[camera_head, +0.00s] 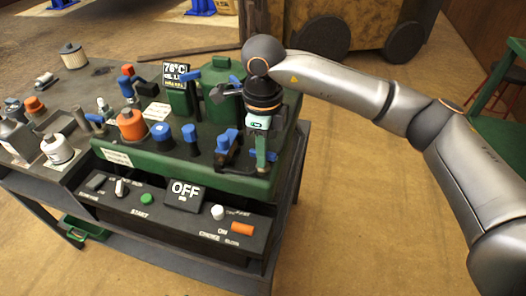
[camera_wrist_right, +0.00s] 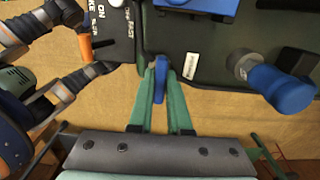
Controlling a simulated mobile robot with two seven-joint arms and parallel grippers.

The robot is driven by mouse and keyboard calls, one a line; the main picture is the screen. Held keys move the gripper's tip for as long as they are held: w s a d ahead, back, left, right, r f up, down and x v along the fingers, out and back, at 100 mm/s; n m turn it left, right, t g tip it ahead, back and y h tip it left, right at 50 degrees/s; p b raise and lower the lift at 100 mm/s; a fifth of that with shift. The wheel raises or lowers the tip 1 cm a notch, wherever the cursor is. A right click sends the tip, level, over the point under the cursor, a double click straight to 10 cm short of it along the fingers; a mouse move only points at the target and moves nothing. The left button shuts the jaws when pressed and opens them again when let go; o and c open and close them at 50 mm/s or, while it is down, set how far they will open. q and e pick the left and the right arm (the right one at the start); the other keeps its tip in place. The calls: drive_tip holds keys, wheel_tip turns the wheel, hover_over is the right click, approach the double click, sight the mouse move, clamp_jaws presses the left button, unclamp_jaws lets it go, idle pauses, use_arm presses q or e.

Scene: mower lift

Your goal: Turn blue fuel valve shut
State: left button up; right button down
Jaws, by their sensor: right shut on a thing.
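My right gripper (camera_head: 262,165) reaches down at the right front corner of the green bench-top housing. In the right wrist view its two green fingers (camera_wrist_right: 160,88) are shut on a narrow blue lever (camera_wrist_right: 160,80), which I take for the blue fuel valve's handle. A bit of blue (camera_head: 271,156) shows by the fingertips in the head view. The valve's body is mostly hidden. Another blue-handled part (camera_head: 227,140) stands just left of the gripper.
Two blue knobs (camera_head: 190,133) and an orange cap (camera_head: 131,124) stand to the left on the housing. The front panel (camera_head: 170,212) carries an OFF display, a white knob (camera_head: 217,212) and an orange choke knob (camera_head: 243,229).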

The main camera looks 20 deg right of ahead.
idle(0.3)
drive_tip(key=c, duration=0.9)
unclamp_jaws()
drive_tip(key=shift+o, duration=0.2)
wheel_tip(320, 180, up, 13)
drive_tip(key=shift+f+p, duration=0.2)
drive_tip(key=shift+p, duration=0.15)
